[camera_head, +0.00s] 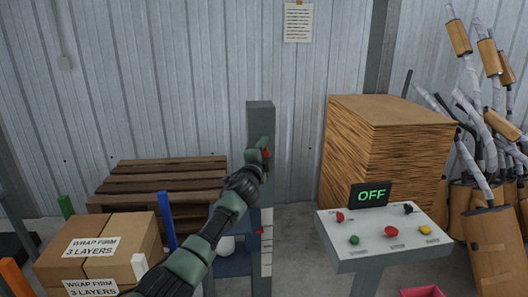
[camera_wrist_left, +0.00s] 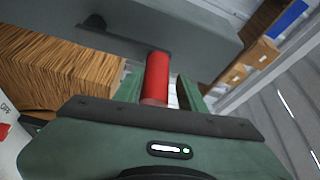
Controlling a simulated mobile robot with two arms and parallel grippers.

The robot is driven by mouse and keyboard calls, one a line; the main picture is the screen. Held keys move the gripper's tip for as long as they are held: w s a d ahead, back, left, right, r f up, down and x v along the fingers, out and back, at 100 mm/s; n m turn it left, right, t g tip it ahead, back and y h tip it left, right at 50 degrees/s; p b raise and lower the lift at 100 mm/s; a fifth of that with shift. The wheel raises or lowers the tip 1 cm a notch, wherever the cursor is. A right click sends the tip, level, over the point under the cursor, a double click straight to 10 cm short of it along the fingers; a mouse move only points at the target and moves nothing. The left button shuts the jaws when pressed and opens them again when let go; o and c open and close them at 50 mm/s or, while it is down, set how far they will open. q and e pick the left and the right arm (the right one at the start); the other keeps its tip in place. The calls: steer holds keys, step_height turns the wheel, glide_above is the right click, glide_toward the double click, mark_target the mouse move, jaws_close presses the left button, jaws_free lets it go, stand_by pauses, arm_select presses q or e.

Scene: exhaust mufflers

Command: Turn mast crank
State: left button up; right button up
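The grey mast (camera_head: 260,118) stands upright in the middle of the head view. My left gripper (camera_head: 266,150) is at its front right side. The red crank handle (camera_head: 267,153) shows as a small spot there, mostly hidden by the gripper. In the left wrist view, the red handle (camera_wrist_left: 157,78) lies between the two green fingers of my left gripper (camera_wrist_left: 160,92). The fingers are apart, one on each side, with a gap visible on the right of the handle. The grey mast (camera_wrist_left: 190,35) crosses the top of that view. My right gripper is not in view.
A control panel (camera_head: 385,250) with an OFF display (camera_head: 371,194) stands at the right, before a cardboard stack (camera_head: 375,150). Wrapped exhaust parts (camera_head: 490,130) fill the far right. Cartons (camera_head: 95,250) and wooden pallets (camera_head: 160,180) are on the left. A corrugated wall is behind.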

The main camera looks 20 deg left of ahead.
arm_select(q)
steer(key=shift+d+f, duration=0.1)
steer(key=shift+f, duration=0.1)
steer(key=shift+s+f, duration=0.15)
steer(key=shift+s, duration=0.3)
steer(key=s+d+b, duration=0.1)
steer(key=s, duration=0.5)
steer(key=shift+s+f, duration=0.15)
steer(key=shift+s, duration=0.2)
steer(key=shift+d, duration=0.1)
